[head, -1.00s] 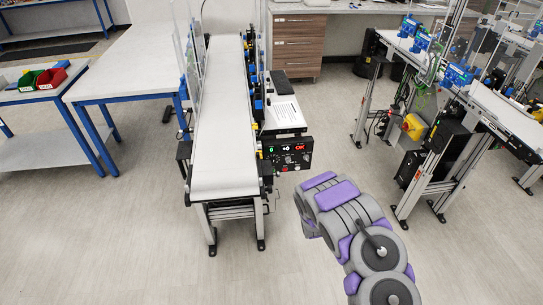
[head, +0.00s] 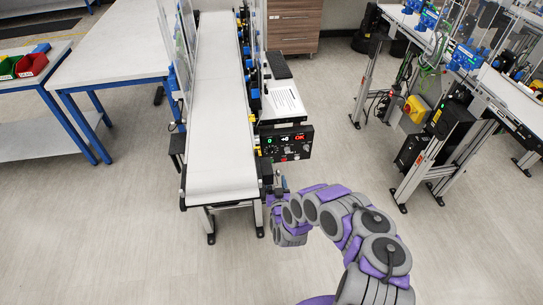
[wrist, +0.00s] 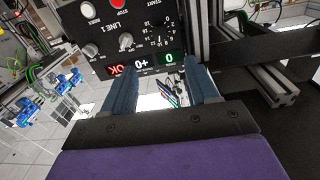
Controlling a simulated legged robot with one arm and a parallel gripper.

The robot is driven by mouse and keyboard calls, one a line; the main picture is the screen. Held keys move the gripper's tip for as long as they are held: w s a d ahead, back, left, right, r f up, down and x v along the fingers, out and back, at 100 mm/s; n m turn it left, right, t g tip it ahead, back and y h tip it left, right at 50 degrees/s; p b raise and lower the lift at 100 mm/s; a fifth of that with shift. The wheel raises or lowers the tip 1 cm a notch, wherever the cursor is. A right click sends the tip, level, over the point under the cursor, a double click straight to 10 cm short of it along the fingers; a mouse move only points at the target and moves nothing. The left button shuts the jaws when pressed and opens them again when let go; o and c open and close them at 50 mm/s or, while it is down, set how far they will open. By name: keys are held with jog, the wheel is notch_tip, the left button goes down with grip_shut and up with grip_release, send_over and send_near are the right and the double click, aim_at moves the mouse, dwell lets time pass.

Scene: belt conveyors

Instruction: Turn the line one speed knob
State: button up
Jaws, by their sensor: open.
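The black line one control panel (head: 286,144) is mounted at the near right end of the belt conveyor. In the wrist view the panel (wrist: 100,40) appears upside down, with "LINE 1" lettering, a red stop button, a white button and lit displays. A grey knob (wrist: 126,42) sits beside a printed number scale, and another knob (wrist: 90,50) is next to it. I cannot clearly read which is labelled speed. My gripper (wrist: 163,90) is open and empty, its two fingers reaching toward the panel's display edge, apart from the knobs. In the head view my gripper (head: 277,189) is just below the panel.
The white conveyor belt (head: 221,130) runs away from me, left of the panel. A sheet of paper (head: 284,101) lies on a shelf behind the panel. Another conveyor (head: 515,112) stands at the right. A table (head: 122,50) stands at the left. Open floor lies between the conveyors.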

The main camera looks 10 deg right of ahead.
aim_at(271, 154)
jog(key=w+b, duration=0.1)
jog(key=w, duration=0.4)
jog(key=w+b, duration=0.1)
jog(key=w, duration=0.4)
jog(key=w+b, duration=0.2)
jog(key=w, duration=0.3)
jog(key=shift+d, duration=0.35)
jog(key=c, duration=1)
